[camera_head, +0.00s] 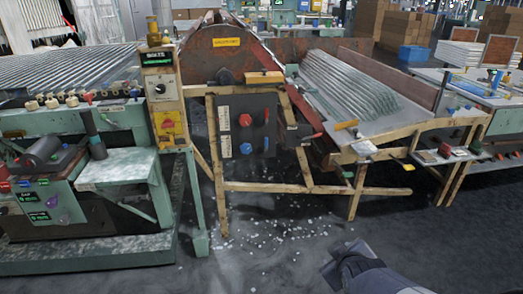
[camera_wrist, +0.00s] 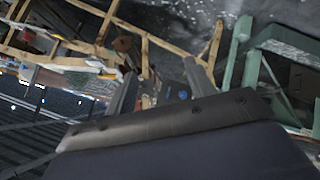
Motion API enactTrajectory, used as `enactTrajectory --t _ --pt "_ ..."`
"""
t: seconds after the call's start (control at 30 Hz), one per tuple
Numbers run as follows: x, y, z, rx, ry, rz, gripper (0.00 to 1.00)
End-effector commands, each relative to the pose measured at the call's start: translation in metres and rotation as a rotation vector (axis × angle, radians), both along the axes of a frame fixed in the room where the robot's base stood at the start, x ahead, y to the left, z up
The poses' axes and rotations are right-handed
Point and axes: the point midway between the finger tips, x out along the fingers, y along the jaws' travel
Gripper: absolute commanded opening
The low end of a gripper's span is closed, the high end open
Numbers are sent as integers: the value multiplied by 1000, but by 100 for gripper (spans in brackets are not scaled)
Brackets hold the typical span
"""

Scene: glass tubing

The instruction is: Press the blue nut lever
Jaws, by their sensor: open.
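A blue nut-shaped knob (camera_head: 246,148) sits on a dark upright panel (camera_head: 262,138) in the middle of the head view, below a red nut-shaped knob (camera_head: 245,120). In the wrist view a small blue spot (camera_wrist: 184,95), apparently the blue nut, shows on a dark surface between the fingers. My gripper (camera_head: 345,262) is low at the bottom right in the head view, in front of the wooden frame and apart from the panel. Its two dark fingers (camera_wrist: 160,80) are spread and empty in the wrist view.
A wooden frame (camera_head: 265,187) stands around and below the panel. A yellow control post (camera_head: 163,95) and a green machine (camera_head: 120,170) are at the left. A sloping table (camera_head: 400,118) with glass tubes is at the right. The floor in front, with scattered white bits, is clear.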

Motion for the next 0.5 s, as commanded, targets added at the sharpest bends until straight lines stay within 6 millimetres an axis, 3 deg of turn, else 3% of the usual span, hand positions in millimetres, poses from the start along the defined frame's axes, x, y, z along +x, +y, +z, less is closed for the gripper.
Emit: enactTrajectory --t 0.03,0.2,0.33,0.5 --pt "17 0 -23 -62 -52 68 48" --pt "68 7 -44 -302 -274 312 34" --pt "96 19 -59 -481 -448 468 23" --pt "115 33 -71 -662 -641 596 9"
